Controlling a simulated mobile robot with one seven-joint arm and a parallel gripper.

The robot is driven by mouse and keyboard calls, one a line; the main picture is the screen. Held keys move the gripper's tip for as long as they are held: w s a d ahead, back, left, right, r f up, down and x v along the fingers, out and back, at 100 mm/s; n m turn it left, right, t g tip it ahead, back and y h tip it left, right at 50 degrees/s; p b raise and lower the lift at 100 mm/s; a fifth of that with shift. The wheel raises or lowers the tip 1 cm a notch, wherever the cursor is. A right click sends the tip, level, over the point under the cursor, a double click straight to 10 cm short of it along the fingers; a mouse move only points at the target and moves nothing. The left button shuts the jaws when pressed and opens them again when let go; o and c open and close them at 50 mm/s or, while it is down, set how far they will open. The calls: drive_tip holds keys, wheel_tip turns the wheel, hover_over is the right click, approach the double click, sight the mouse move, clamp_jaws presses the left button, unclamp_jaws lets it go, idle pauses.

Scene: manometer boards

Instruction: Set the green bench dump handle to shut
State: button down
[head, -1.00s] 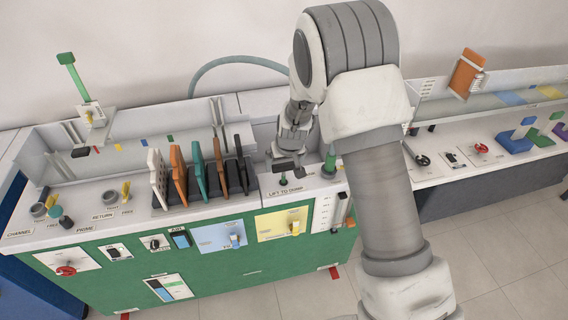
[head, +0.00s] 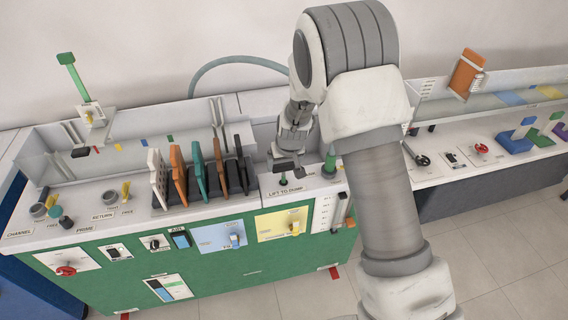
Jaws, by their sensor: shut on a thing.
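The green bench (head: 215,270) fills the lower left of the head view, with a white top and a green front. Its "LIFT TO DUMP" label (head: 286,190) is on the top at the right end. A small dark handle (head: 283,181) stands just behind that label. My gripper (head: 285,167) points down over this handle and is shut on it, as far as the view shows. The jaws and my wrist hide most of the handle, so its exact height is hard to tell.
A green post (head: 330,163) stands just right of my gripper, close to my arm. Several coloured upright plates (head: 198,172) stand in a dark rack to the left. A grey hose (head: 235,62) arches behind. A second bench (head: 480,150) is at the right.

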sight(283, 180)
wheel_tip(283, 180, down, 4)
drive_tip(key=b, duration=0.3)
drive_tip(key=shift+f, duration=0.25)
drive_tip(key=shift+s, duration=0.1)
unclamp_jaws()
drive_tip(key=shift+r, duration=0.25)
drive_tip(key=v, duration=1.7)
drive_tip(key=shift+p, duration=0.45)
